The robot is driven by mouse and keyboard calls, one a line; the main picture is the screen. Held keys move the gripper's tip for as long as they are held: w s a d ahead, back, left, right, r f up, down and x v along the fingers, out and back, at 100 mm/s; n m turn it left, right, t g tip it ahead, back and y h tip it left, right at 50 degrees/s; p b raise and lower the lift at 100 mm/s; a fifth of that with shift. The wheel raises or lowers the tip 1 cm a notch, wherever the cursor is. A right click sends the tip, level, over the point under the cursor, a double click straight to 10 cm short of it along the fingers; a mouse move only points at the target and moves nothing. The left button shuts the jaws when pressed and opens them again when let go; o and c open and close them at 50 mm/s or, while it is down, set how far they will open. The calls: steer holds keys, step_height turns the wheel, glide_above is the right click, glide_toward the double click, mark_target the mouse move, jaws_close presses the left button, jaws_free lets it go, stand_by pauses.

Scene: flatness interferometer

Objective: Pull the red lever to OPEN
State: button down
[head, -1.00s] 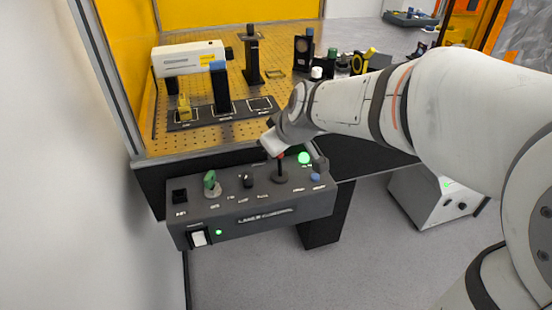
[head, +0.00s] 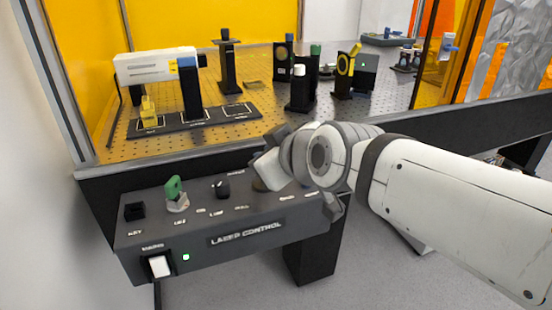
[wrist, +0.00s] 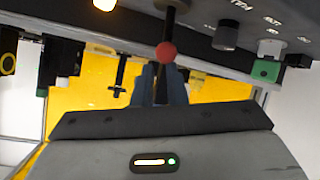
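The red lever's ball knob (wrist: 166,52) shows in the wrist view, on a dark stem rising from the control panel (head: 247,234). My gripper (wrist: 165,72) has its two blue-grey fingers pointing at the lever, with a narrow dark gap between them. The knob is at the fingertips, in line with the gap; I cannot tell whether they touch it. In the head view my wrist covers the knob and fingers. The lever's position against its labels cannot be read.
The panel carries a green key (head: 175,192), a black knob (head: 222,188) and a white rocker switch (head: 160,266) beside a green light (head: 186,257). Behind it, the perforated optical table (head: 190,142) holds a white laser housing (head: 157,66) and several posts. Grey floor is clear below.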

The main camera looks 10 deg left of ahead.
steer(key=shift+s+a+f, duration=0.2)
steer(key=shift+s+f, duration=0.2)
steer(key=shift+f, duration=0.1)
steer(key=shift+w+a+r, duration=0.1)
steer(key=shift+w, duration=0.05)
steer(key=shift+a+r+p, duration=0.15)
steer(key=shift+r+p, duration=0.3)
steer(key=shift+r, duration=0.55)
steer(key=shift+p, duration=0.3)
steer(key=p+v, duration=0.1)
steer(key=v, duration=0.6)
steer(key=shift+d, duration=0.25)
steer(key=shift+r, duration=0.1)
